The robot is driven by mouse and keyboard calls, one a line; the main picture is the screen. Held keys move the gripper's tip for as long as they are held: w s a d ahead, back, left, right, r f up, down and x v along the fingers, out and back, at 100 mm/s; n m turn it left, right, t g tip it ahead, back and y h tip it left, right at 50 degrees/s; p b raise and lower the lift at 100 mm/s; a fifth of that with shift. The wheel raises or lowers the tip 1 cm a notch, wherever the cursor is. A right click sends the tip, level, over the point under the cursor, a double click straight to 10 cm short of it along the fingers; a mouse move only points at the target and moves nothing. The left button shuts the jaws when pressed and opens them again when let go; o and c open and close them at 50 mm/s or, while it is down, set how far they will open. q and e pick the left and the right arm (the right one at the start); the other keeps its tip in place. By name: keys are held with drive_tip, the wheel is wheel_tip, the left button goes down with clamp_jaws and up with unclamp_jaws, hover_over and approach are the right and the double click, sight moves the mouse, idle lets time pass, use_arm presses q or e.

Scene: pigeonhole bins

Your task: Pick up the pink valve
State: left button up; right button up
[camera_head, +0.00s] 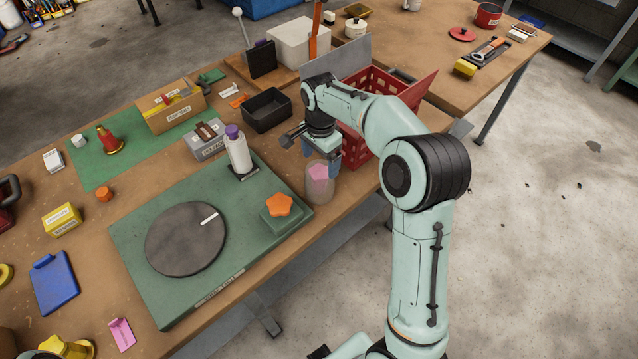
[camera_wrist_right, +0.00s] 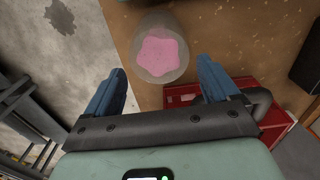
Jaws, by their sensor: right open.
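The pink valve (camera_head: 319,172) has a star-shaped top and sits inside a cloudy, see-through cup (camera_head: 318,190) near the table's front edge. In the right wrist view the valve (camera_wrist_right: 162,55) shows through the cup, ahead of my fingertips. My right gripper (camera_head: 330,160) is open, with its blue fingers close to the cup in the head view. In the wrist view its fingers (camera_wrist_right: 160,82) are spread wide with nothing between them. Whether a finger touches the cup I cannot tell. My left gripper is not in view.
A red crate (camera_head: 366,82) stands right behind my right gripper. A green board (camera_head: 150,273) with a dark disc and an orange star-shaped knob (camera_head: 279,205) lies left of the cup. A white bottle (camera_head: 238,153) and a black bin (camera_head: 267,110) stand farther back.

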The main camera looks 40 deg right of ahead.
sight(319, 170)
drive_tip(key=shift+w+f, duration=0.1)
drive_tip(key=shift+f, duration=0.7)
drive_tip(key=shift+a+f, duration=0.15)
drive_tip(key=shift+f, duration=2.45)
drive_tip(key=c, duration=1.4)
drive_tip(key=shift+r, duration=0.1)
